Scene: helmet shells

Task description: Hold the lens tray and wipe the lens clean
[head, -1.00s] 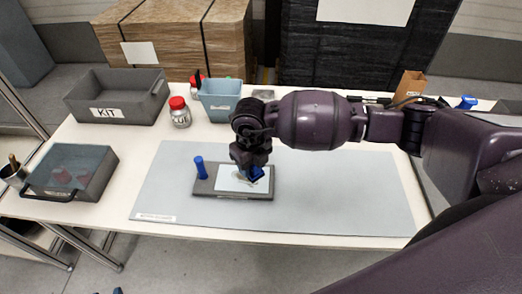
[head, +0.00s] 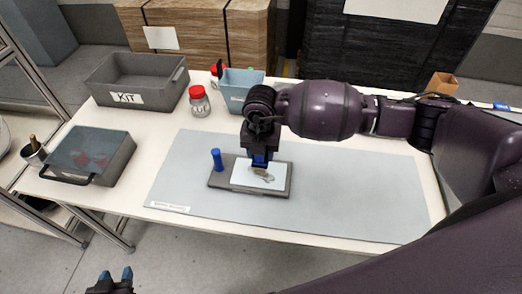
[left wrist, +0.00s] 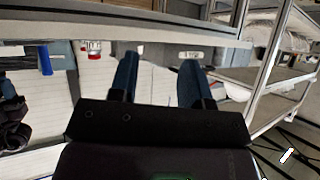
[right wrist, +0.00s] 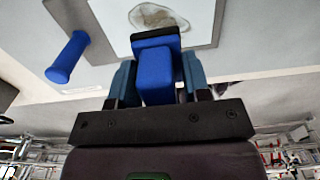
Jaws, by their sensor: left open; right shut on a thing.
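The grey lens tray (head: 222,184) lies on a mat, with an upright blue handle (head: 217,160) at its left end. The pale lens plate (head: 244,176) on it bears a brownish smudge (head: 268,179), also seen in the right wrist view (right wrist: 158,17). My right gripper (head: 260,160) is shut on a blue wiper (right wrist: 154,75) over the plate; I cannot tell whether the wiper touches it. The tray's blue handle (right wrist: 68,57) stands free. My left gripper (head: 115,277) is open and empty, low in front of the table; its fingers show apart in the left wrist view (left wrist: 158,80).
A grey mat (head: 350,190) covers the table's middle, clear right of the tray. A KIT bin (head: 137,98), red-capped jar (head: 199,102), light blue bin (head: 241,90) and lidded grey box (head: 92,152) stand left and behind. The table's front edge (head: 120,207) faces my left gripper.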

